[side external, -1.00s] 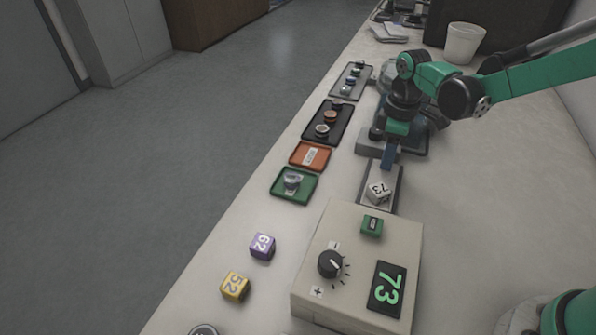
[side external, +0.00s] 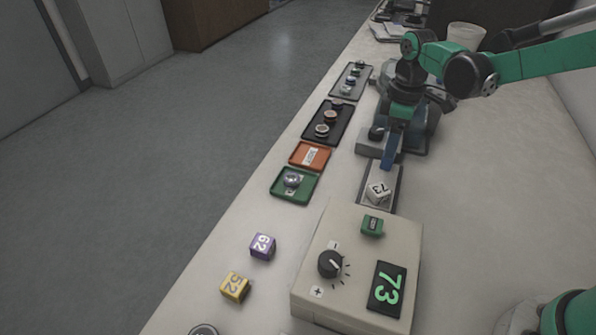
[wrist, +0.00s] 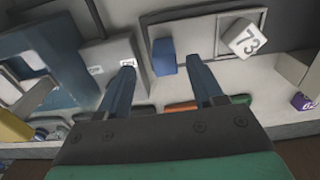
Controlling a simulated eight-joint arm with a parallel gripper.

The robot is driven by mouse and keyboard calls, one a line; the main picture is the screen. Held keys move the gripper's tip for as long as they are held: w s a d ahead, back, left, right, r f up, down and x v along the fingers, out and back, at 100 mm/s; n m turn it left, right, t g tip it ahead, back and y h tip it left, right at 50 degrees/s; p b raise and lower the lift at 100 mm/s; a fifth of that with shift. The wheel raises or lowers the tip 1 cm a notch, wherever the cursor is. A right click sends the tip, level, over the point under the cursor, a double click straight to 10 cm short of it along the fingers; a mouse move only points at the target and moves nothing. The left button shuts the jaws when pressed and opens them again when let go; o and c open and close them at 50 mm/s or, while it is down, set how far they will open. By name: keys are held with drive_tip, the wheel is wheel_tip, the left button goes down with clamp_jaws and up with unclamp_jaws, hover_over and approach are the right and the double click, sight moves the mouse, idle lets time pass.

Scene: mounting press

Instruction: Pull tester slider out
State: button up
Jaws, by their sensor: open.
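The tester (side external: 350,262) is a beige box with a dark knob and a display reading 73. Its narrow grey slider (side external: 383,171) extends from the box's far side and carries a white cube (side external: 377,192) marked 73. In the wrist view, a blue block (wrist: 164,57) stands at the slider's end, beside the tray that holds the cube (wrist: 243,38). My gripper (wrist: 160,65) is open, with the blue block showing between its two dark blue fingertips. I cannot tell whether either finger touches it. In the side view, my wrist partly hides this area.
A green label block (side external: 372,226) sits on the tester. Purple (side external: 262,246) and yellow (side external: 235,287) cubes lie left of it. Green (side external: 305,199), orange (side external: 322,155) and black (side external: 344,111) trays line the bench edge. A machine stands behind the slider. The bench right of the slider is clear.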

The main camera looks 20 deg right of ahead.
drive_tip(key=shift+r, duration=1.45)
drive_tip(key=shift+s+r, duration=0.2)
drive_tip(key=shift+r, duration=0.05)
drive_tip(key=s+r+m+t, duration=0.4)
drive_tip(key=s+m+t, duration=0.3)
drive_tip(key=s+m, duration=0.2)
drive_tip(key=shift+s+a+r, duration=0.3)
drive_tip(key=shift+s+a, duration=0.05)
drive_tip(key=shift+s, duration=0.85)
